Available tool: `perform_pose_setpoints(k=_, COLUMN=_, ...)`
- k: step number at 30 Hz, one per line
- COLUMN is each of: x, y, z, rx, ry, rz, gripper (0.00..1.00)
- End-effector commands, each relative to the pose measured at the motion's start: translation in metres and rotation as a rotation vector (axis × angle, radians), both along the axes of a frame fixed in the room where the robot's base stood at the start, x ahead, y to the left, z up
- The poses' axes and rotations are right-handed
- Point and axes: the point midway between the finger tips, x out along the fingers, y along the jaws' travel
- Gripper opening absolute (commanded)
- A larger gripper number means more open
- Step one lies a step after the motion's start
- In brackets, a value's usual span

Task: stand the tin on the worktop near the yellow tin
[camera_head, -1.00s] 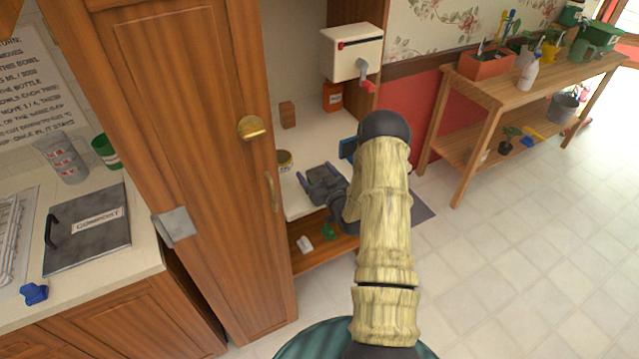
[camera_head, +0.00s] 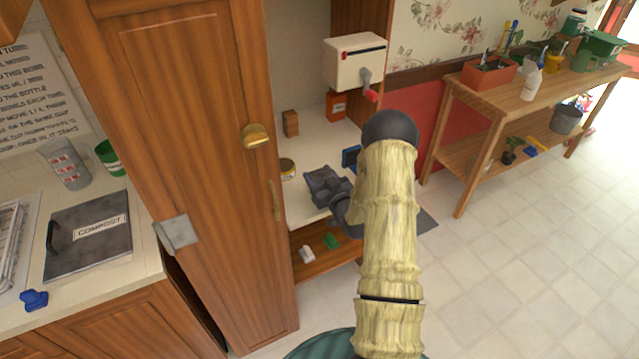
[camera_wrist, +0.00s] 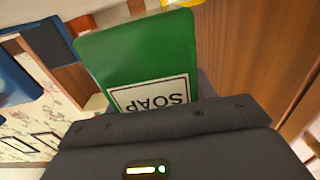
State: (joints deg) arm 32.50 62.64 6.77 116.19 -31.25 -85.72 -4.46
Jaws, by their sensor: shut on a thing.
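A green tin with a white SOAP label (camera_wrist: 135,60) is in my gripper in the wrist view, its label upside down in the picture. My gripper (camera_head: 322,182) is shut on it above the worktop (camera_head: 303,206) in the head view, where the gripper hides the tin. I cannot tell whether the tin touches the worktop. A yellow tin (camera_head: 288,168) stands on the worktop just left of my gripper, partly behind the tall wooden door's edge.
A tall wooden door (camera_head: 195,180) stands close on the left. A wooden block (camera_head: 290,123), an orange-red box (camera_head: 336,106) and a blue object (camera_head: 350,157) are on the worktop. A white crank box (camera_head: 354,62) hangs above. A lower shelf holds small white and green items.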

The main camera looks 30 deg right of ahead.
Motion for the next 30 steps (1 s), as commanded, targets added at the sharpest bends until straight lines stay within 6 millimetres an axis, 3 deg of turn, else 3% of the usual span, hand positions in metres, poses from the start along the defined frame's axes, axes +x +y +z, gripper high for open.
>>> perform_pose_setpoints(k=6, x=0.001, y=0.0, z=0.039, rx=-0.003, ry=-0.007, rz=0.0, gripper=0.2)
perform_pose_setpoints(k=13, x=0.0, y=0.0, z=0.067, rx=-0.002, ry=-0.004, rz=0.0, gripper=0.2)
perform_pose_setpoints(k=30, x=0.0, y=0.0, z=0.073, rx=0.0, ry=-0.002, rz=0.0, gripper=0.2)
